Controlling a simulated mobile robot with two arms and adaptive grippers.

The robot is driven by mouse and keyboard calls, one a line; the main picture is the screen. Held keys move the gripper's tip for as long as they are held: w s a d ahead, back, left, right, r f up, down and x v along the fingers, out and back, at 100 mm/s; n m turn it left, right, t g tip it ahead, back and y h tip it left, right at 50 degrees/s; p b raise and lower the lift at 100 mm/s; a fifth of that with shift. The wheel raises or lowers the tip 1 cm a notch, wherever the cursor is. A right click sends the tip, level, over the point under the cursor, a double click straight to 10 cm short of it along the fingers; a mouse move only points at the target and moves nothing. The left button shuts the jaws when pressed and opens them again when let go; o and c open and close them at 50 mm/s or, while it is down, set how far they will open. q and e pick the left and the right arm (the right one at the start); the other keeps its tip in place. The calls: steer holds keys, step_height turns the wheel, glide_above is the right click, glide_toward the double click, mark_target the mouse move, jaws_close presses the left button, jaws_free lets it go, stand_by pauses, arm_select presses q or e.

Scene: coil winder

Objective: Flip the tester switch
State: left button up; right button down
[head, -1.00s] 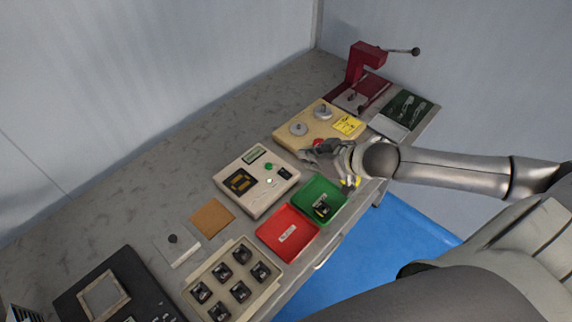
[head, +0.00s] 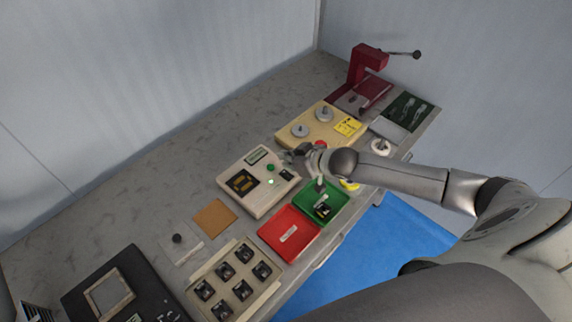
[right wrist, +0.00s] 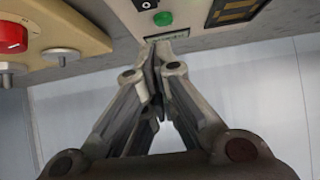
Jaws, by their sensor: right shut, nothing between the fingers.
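The tester is a white box (head: 246,201) on the bench, with a dark square socket, a small display and a green button (head: 270,168). Its black switch (head: 287,175) is at the right of its top. In the right wrist view the switch (right wrist: 145,4) shows an O mark, cut by the top edge, beside the green button (right wrist: 163,18). My right gripper (head: 290,158) is above the tester's right edge, close to the switch. In the right wrist view its fingers (right wrist: 158,48) are together and empty. I cannot tell whether they touch the tester. My left gripper is out of view.
A green bin (head: 336,208) and a red bin (head: 270,238) are in front of the tester. A tray of coils (head: 262,291) is nearer. A red press (head: 362,66) stands at the back.

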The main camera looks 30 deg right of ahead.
mark_target(286, 174)
steer(key=shift+w+a+f+p, duration=0.1)
steer(key=shift+w+f+p, duration=0.1)
steer(key=shift+f, duration=0.8)
steer(key=shift+w+f+p, duration=0.1)
steer(key=shift+f+p, duration=0.1)
steer(key=shift+f, duration=0.8)
